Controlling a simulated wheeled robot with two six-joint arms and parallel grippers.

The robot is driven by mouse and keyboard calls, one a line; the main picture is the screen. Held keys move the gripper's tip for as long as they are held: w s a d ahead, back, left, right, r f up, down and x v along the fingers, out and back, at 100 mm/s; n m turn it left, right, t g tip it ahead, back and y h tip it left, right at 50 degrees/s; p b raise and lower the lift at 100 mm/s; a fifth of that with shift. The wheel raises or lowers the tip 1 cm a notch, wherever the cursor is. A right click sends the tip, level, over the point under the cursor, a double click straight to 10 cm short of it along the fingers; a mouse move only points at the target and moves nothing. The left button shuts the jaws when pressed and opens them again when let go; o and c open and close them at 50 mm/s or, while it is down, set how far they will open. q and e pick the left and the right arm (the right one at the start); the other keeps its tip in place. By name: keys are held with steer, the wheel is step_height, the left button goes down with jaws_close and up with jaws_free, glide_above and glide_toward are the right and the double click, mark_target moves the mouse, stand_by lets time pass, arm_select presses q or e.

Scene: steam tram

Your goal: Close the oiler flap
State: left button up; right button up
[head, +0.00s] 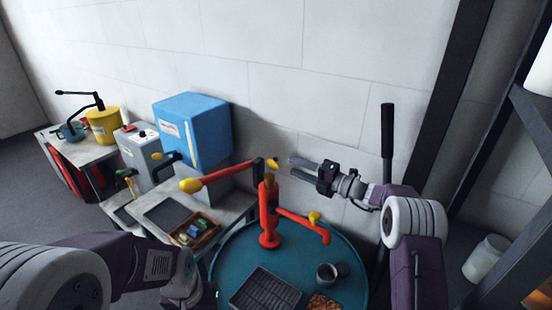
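I cannot tell for sure which part is the oiler flap. A red pump-like fixture (268,212) stands upright on a round teal table (232,262). It has a long lever with a yellow grip (190,185), a red spout and a small yellow knob (315,217) on the spout. Another small yellow piece (273,163) sits near its top. My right gripper (292,168) is just right of that piece, with two parted fingers pointing left and nothing seen between them. My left gripper (195,298) is low at the bottom edge, its fingers not clear.
A black slatted grate (265,290), a dark cup (327,274) and a brown grainy patch (323,303) are on the teal table. A blue cabinet (193,130), grey box (143,155) and yellow pot (102,125) stand left. A black upright lever (387,130) rises behind my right arm.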

mark_target(276, 160)
steer(key=p+x, duration=0.3)
steer(key=x, duration=0.5)
steer(key=shift+w+a, duration=0.2)
steer(key=shift+a, duration=0.1)
jaws_close()
